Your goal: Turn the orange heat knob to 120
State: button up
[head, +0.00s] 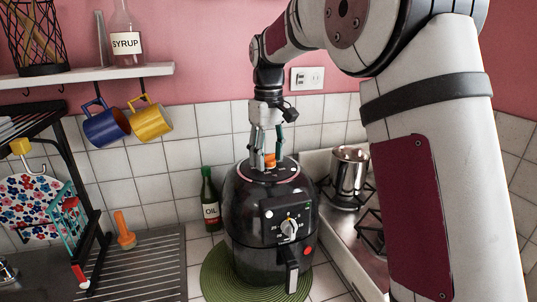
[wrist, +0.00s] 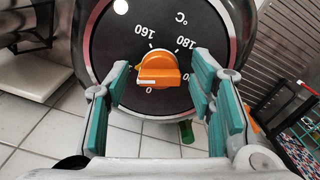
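The orange heat knob (wrist: 158,70) sits in the middle of a black dial on top of the dark air fryer (head: 262,222). In the wrist view 160 and 180 are readable, upside down or tilted; I cannot make out 120. A pale mark shows near the knob's lower left, but I cannot tell its exact heading. My gripper (head: 266,152) points down just above the dial. In the wrist view its teal-padded fingers stand apart on either side of the knob, with visible gaps. It is open and holds nothing.
The air fryer stands on a green round mat (head: 215,278). An oil bottle (head: 210,203) is behind it to the left. A steel pot (head: 348,172) is on the stove at right. Blue (head: 106,125) and yellow (head: 150,121) mugs hang from the shelf (head: 85,77).

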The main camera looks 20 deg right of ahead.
aim_at(269, 155)
notch_tip(269, 155, up, 12)
dwell(0.7)
dwell(0.4)
jog(key=s+r+m+t, duration=0.1)
jog(key=s+m+t, duration=0.15)
jog(key=s, duration=1.45)
jog(key=s+f+m+t, duration=0.2)
jog(key=s+f+t, duration=0.1)
jog(key=s+f, duration=0.7)
jog(key=shift+s+a+f, duration=0.15)
jog(key=shift+s+f, duration=0.2)
jog(key=shift+s, duration=1.95)
